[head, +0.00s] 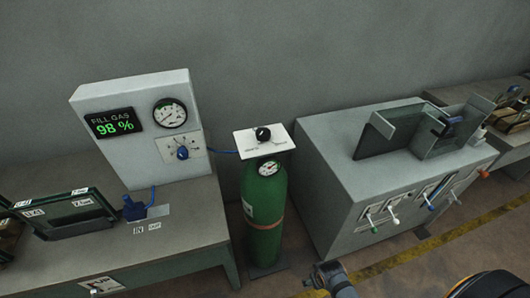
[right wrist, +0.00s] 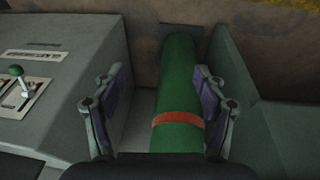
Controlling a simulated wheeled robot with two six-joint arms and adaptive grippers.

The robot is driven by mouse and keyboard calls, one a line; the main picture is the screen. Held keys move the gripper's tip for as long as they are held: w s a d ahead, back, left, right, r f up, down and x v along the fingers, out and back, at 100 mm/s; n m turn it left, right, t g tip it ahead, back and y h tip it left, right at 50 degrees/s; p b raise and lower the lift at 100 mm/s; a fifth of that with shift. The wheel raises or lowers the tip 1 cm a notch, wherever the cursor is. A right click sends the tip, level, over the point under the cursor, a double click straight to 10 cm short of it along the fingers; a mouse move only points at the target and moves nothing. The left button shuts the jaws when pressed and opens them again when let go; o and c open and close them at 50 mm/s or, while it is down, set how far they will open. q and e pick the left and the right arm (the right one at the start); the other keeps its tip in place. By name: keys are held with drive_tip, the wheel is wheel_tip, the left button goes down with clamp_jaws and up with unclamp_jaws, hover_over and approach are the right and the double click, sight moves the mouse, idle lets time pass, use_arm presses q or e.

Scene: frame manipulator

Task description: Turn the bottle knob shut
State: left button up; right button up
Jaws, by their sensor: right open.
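The green gas bottle (head: 264,205) stands upright in the head view, with an orange band low on its body and a round gauge (head: 268,168) near its top. The black bottle knob (head: 263,134) sits on a white plate (head: 281,145) above the bottle. Small labels flank the knob, too small to read. In the right wrist view my right gripper (right wrist: 158,82) is open and empty. The green bottle (right wrist: 178,90) shows between its fingers in that picture; I see no contact. The knob is not in the right wrist view. My left gripper is not in view.
A grey panel (head: 130,168) left of the bottle reads FILL GAS 98 % and has a gauge and blue knob (head: 183,153). A grey cabinet (head: 345,175) with several levers stands close on the right. Wall lies behind; open floor is in front.

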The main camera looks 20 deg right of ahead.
drive_tip(key=w+a+r+t+y+p, duration=0.1)
drive_tip(key=w+a+r, duration=0.15)
drive_tip(key=r, duration=0.45)
drive_tip(key=w+a+r+n+t+p, duration=0.1)
drive_tip(key=w+r+t, duration=0.1)
drive_tip(key=w+r, duration=0.35)
drive_tip(key=w+a+r+t+y+p, duration=0.1)
drive_tip(key=w+a+r, duration=0.1)
drive_tip(key=r, duration=0.7)
drive_tip(key=w+a+r+t, duration=0.1)
drive_tip(key=w+r+t, duration=0.2)
drive_tip(key=w+r, duration=0.2)
drive_tip(key=w+a+r+t, duration=0.1)
drive_tip(key=w+r+t, duration=0.3)
drive_tip(key=w, duration=0.4)
drive_tip(key=w+a+r+t, duration=0.1)
drive_tip(key=w+r+t, duration=0.3)
drive_tip(key=w+r, duration=0.2)
drive_tip(key=shift+w+a+r+m, duration=0.1)
drive_tip(key=shift+w+a+m, duration=0.15)
drive_tip(key=shift+w+m, duration=0.15)
drive_tip(key=shift+w+d+r, duration=0.2)
drive_tip(key=shift+w+r, duration=0.05)
drive_tip(key=shift+r, duration=0.1)
